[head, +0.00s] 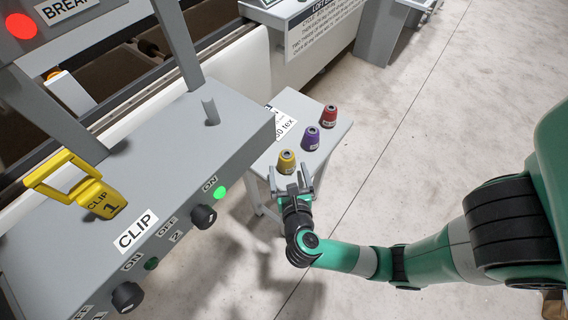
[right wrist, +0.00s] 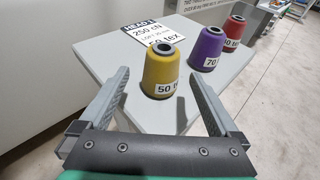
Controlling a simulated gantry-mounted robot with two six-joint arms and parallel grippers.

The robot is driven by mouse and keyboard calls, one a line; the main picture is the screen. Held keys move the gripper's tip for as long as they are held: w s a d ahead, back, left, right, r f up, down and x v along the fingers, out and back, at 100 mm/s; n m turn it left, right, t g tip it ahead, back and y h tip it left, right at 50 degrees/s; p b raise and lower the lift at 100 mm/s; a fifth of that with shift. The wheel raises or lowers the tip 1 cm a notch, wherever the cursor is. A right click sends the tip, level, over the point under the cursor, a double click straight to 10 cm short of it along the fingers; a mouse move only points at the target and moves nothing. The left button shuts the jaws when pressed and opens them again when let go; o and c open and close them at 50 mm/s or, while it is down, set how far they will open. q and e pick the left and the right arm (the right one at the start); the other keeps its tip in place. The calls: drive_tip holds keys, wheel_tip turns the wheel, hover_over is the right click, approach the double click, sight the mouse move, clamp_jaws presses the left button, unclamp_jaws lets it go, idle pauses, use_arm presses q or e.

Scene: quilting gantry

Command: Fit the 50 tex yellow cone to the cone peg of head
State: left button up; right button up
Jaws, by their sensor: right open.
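The yellow cone (head: 287,162), labelled 50 tex, stands upright on a small grey table. It also shows in the right wrist view (right wrist: 159,72), with its label facing my gripper. My right gripper (head: 291,180) is open and empty at the table's near edge, its fingers pointing at the yellow cone. In the right wrist view the cone stands just beyond the fingers, between their lines. A grey upright peg (head: 211,111) stands bare on the machine's grey top. My left gripper is not in view.
A purple cone (head: 311,138) and a red cone (head: 328,116) stand behind the yellow one on the table (head: 338,128). A printed card (right wrist: 149,34) lies there too. The control box has knobs (head: 203,216) and a yellow clip (head: 98,197).

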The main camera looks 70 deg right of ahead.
sight(288, 166)
drive_tip(key=x, duration=0.3)
drive_tip(key=shift+s+d+b, duration=0.1)
drive_tip(key=shift+s+b, duration=0.1)
drive_tip(key=shift+b, duration=0.1)
drive_tip(key=shift+w, duration=0.2)
drive_tip(key=b+x, duration=0.2)
drive_tip(key=x, duration=0.2)
drive_tip(key=shift+d+f+b, duration=0.1)
drive_tip(key=shift+b, duration=0.3)
drive_tip(key=shift+w+d, duration=0.2)
drive_tip(key=shift+d, duration=0.2)
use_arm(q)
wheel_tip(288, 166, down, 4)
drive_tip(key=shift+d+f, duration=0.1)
use_arm(e)
drive_tip(key=shift+a, duration=0.1)
drive_tip(key=shift+c, duration=0.3)
drive_tip(key=c, duration=1.5)
